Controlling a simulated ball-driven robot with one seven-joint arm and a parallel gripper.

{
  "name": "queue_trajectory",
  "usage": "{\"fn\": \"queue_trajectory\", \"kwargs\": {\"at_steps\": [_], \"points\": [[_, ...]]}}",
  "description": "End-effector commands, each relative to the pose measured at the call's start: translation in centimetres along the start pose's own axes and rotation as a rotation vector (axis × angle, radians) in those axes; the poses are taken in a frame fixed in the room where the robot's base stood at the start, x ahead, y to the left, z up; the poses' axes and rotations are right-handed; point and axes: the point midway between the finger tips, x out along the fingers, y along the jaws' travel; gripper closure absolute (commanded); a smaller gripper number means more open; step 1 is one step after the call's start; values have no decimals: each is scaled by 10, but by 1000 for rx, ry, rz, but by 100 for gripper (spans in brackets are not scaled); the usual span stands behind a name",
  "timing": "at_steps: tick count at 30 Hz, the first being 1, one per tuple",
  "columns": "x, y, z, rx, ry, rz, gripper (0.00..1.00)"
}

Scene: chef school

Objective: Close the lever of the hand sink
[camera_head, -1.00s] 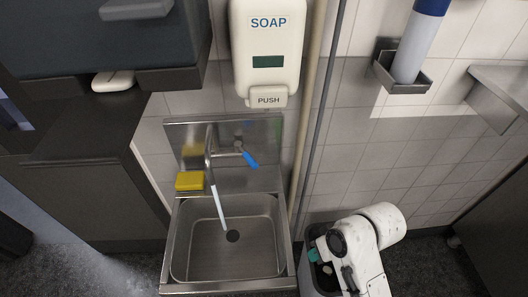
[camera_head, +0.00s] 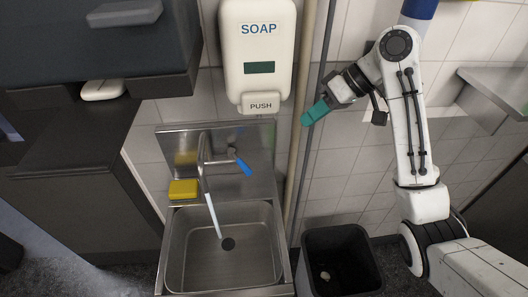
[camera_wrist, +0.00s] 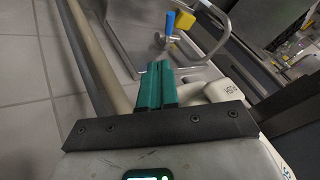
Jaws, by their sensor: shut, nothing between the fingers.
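The hand sink (camera_head: 171,250) is a steel basin with a steel back panel and a curved spout. A stream of water (camera_head: 212,215) runs from the spout into the basin. The blue-tipped lever (camera_head: 243,167) sticks out to the right of the spout and slants down. In the wrist view the lever (camera_wrist: 170,21) shows just beyond my fingertips. My gripper (camera_head: 308,120) has teal fingers that are shut and empty. It is up and to the right of the lever, apart from it, beside the wall pipes. The fingers also show in the wrist view (camera_wrist: 158,68).
A soap dispenser (camera_head: 258,55) hangs above the sink, left of my gripper. Vertical pipes (camera_head: 300,150) run between sink and gripper. A yellow sponge-like block (camera_head: 184,189) lies left of the spout. A black bin (camera_head: 341,240) stands right of the sink.

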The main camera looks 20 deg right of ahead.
Motion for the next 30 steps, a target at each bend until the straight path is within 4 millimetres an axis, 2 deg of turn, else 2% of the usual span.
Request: {"fn": "queue_trajectory", "kwargs": {"at_steps": [5,14,30], "points": [[16,-1,0,-3,-2,-5,100],[65,-1,1,-2,-3,-5,100],[167,-1,0,0,-3,-2,100]]}}
